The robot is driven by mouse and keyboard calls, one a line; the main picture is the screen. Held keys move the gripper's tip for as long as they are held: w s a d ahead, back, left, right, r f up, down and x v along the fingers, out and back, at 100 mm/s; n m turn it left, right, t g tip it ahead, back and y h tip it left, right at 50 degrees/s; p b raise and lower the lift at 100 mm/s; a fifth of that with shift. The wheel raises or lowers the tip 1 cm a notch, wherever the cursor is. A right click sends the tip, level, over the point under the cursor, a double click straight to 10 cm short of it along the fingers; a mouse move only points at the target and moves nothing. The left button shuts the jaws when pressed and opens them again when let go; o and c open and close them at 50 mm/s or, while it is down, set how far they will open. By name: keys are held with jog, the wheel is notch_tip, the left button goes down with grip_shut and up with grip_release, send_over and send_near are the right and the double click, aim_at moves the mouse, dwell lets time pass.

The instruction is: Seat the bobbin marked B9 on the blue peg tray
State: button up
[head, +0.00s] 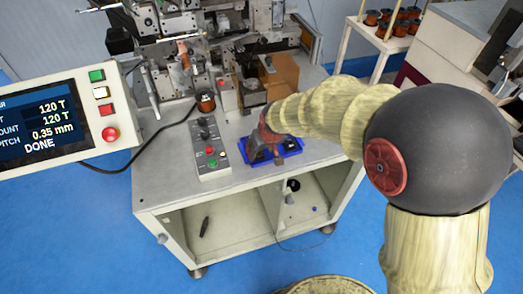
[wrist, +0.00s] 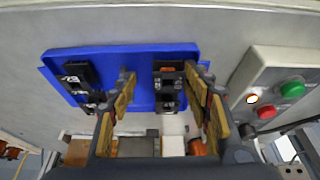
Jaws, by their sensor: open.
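The blue peg tray (wrist: 140,60) lies flat on the machine table; in the head view the tray (head: 291,146) is partly hidden by my gripper. My gripper (wrist: 158,77) is open over the tray. A black part with a strip of copper-orange (wrist: 168,84) stands on the tray between my fingers, nearer the right one. A second black part with a white mark (wrist: 78,78) stands on the tray's left side. Neither mark reads clearly. A copper bobbin with a pale label (head: 206,102) stands by the winder; I cannot read B9 on it.
A control box (head: 209,150) with buttons stands left of the tray. The winder (head: 175,50) and a brown block (head: 282,70) are behind it. A display (head: 45,125) reads DONE. Several bobbins (head: 390,22) stand on a side rack. The table's front edge is close to the tray.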

jog(key=v, duration=1.2)
jog(key=s+d+r+m, duration=0.1)
jog(key=s+d+r, duration=0.2)
jog(key=s+d, duration=0.2)
jog(key=s+d+r+m+t+h, duration=0.1)
jog(key=s+d, duration=0.3)
jog(key=s, duration=0.6)
jog(key=s+d+r+m, duration=0.1)
jog(key=s+d+r, duration=0.3)
jog(key=s, duration=0.4)
jog(key=shift+d+r+m, duration=0.35)
jog(key=shift+d+m, duration=0.05)
jog(key=shift+d, duration=0.5)
